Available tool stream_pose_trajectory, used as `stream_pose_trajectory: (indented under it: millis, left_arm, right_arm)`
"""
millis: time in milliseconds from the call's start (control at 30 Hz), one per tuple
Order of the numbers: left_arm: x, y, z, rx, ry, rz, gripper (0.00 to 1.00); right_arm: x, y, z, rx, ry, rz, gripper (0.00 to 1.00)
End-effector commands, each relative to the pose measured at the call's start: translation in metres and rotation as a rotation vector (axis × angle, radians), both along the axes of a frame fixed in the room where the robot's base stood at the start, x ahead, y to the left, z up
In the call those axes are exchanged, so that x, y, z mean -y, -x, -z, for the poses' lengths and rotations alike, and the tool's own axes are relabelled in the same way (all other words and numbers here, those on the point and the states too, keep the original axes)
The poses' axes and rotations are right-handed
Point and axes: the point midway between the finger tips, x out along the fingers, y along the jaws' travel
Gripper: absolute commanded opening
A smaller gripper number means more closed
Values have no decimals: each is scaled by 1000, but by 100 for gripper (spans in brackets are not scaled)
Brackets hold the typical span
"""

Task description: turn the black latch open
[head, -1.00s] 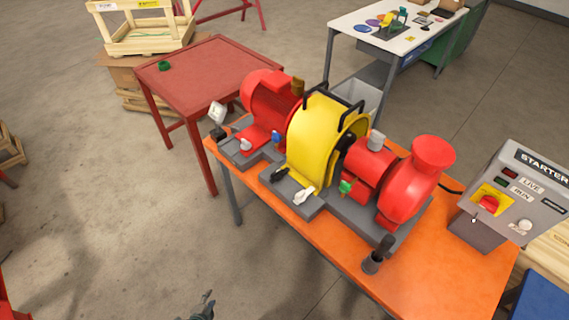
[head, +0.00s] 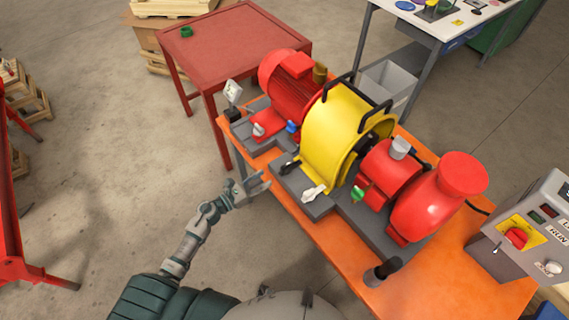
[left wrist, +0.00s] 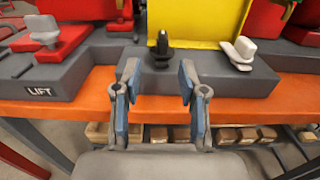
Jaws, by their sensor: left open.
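The black latch (head: 290,166) sits on the grey base at the near side of the yellow guard (head: 328,130). In the left wrist view the latch (left wrist: 162,45) stands up on its grey block, just beyond and roughly centred between my fingertips. My left gripper (head: 258,188) is at the near edge of the orange bench, short of the latch. It also shows in the left wrist view (left wrist: 159,84), open and empty, with its blue-padded fingers apart. My right gripper is not in view.
A white latch (head: 313,192) is right of the black one; a pale knob (head: 258,129) is to its left. The orange bench (head: 300,213) has a narrow clear front strip.

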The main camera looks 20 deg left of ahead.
Motion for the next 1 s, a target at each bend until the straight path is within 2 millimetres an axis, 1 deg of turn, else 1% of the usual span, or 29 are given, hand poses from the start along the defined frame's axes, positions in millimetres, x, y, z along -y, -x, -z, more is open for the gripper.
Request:
stream_pose_trajectory:
  millis: [33,200,400,600,867,900,967,1000]
  left_arm:
    - [9,-11,-5,4,2,2,42]
    - [34,-42,-3,1,2,0,42]
    - [52,-67,-2,1,4,-1,42]
    - [59,-77,0,-2,4,0,42]
    - [60,-77,0,-1,3,0,42]
    - [60,-77,0,-1,3,0,32]
    - [60,-77,0,-1,3,0,17]
    - [60,-77,0,-1,3,0,7]
  right_arm:
    - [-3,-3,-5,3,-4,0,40]
    - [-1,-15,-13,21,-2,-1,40]
    - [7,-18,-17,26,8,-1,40]
    - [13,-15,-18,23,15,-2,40]
    - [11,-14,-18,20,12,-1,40]
    - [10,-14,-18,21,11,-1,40]
    - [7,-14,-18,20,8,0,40]
    - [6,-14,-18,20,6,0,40]
